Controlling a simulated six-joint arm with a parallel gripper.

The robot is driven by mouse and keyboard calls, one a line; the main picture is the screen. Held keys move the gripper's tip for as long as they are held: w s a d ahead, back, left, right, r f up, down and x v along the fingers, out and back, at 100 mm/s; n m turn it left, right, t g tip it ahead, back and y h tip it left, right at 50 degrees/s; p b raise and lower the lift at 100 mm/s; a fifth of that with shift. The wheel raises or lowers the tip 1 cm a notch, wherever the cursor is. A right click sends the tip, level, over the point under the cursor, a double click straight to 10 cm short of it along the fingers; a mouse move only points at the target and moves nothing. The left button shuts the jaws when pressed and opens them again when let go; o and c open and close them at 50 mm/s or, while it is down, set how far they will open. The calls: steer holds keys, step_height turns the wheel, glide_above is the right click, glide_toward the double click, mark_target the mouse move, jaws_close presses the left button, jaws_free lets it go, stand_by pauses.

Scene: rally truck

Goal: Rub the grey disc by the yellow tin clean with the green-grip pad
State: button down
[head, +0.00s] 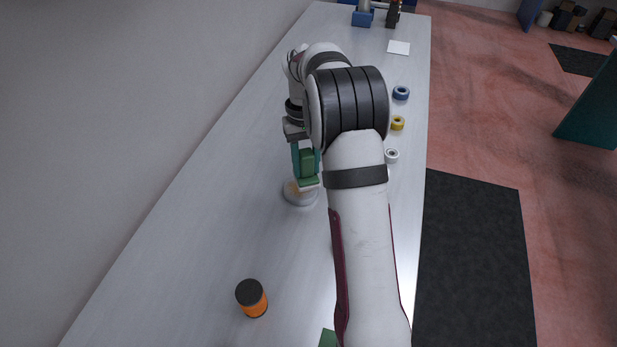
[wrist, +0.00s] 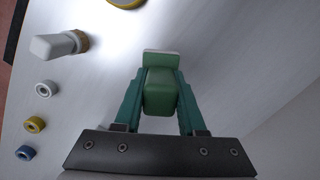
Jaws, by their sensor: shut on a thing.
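My gripper (head: 306,170) is shut on the green-grip pad (wrist: 160,92), whose pale edge (wrist: 160,57) shows beyond the grip in the wrist view. In the head view the pad is over the grey disc (head: 300,199), overlapping its upper right part. Whether it touches the disc I cannot tell. A brownish smear shows on the disc's left side. In the wrist view the disc is not visible, probably behind the pad. A round yellow-rimmed thing (wrist: 125,4), perhaps the yellow tin, is cut off at the wrist view's top edge; my arm seems to hide it in the head view.
An orange jar with a dark lid (head: 252,300) stands nearer on the bench. White (head: 392,156), yellow (head: 398,123) and blue (head: 401,92) rings lie along the right edge. A white item with a tan end (wrist: 60,44) shows in the wrist view. The bench left of the disc is clear.

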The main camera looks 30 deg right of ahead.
steer(key=w+m, duration=0.1)
steer(key=m, duration=0.3)
steer(key=w+d+m, duration=0.1)
steer(key=m, duration=0.4)
steer(key=w+m+t+y, duration=0.1)
steer(key=w+m, duration=0.1)
steer(key=m, duration=0.2)
steer(key=shift+d+f, duration=0.1)
steer(key=shift+d, duration=0.3)
steer(key=shift+w+d+f+m+t+h, duration=0.3)
steer(key=shift+w+f+m, duration=0.7)
steer(key=shift+m, duration=2.4)
steer(key=shift+w+d+f+m+t+h, duration=0.15)
steer(key=shift+w+d+f+m+t, duration=0.3)
steer(key=shift+f+m, duration=1.95)
steer(key=shift+w+d+f+m+t+h, duration=0.25)
steer(key=shift+w+m, duration=0.7)
steer(key=shift+m, duration=3.45)
steer(key=shift+s+f, duration=0.1)
steer(key=shift+f, duration=0.75)
steer(key=shift+s+a, duration=2.7)
steer(key=shift+w+d, duration=2.75)
steer(key=shift+d, duration=0.15)
steer(key=shift+s, duration=0.3)
steer(key=shift+s+a, duration=2.7)
steer(key=shift+w+d, duration=2.4)
steer(key=shift+w+d+r, duration=0.1)
steer(key=shift+w+d, duration=0.35)
step_height(320, 180, up, 8)
